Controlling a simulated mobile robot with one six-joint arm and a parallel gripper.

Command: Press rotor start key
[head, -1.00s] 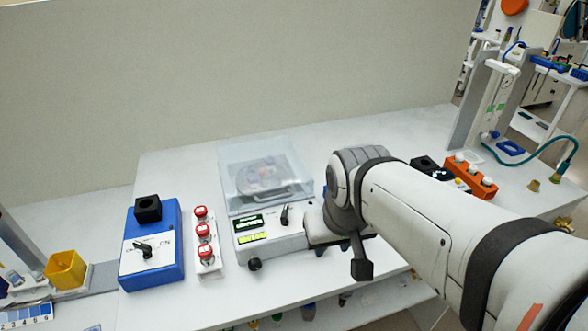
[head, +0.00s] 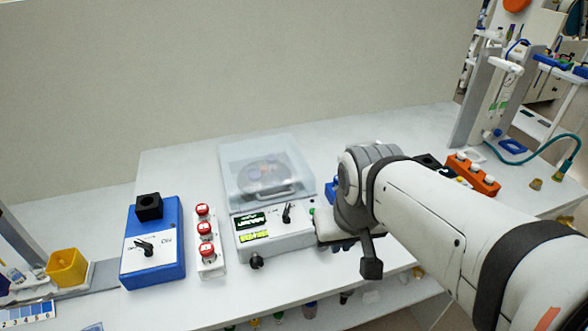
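The rotor machine (head: 243,223) is a white box with a clear lid (head: 240,160) closed over a round rotor (head: 264,174). Its front panel has a dark display with green text (head: 250,220), a yellow-green display (head: 255,235) and a black pointer knob (head: 287,213). My gripper (head: 328,230) is just right of the green key, at the machine's right side. My wrist hides most of it, so its opening and any contact cannot be told.
A strip with red buttons (head: 205,228) and a blue switch box (head: 150,270) stand left of the machine. An orange rack (head: 472,175) stands beyond my arm at right. The wall (head: 230,70) closes off the back. Bench between machine and wall is clear.

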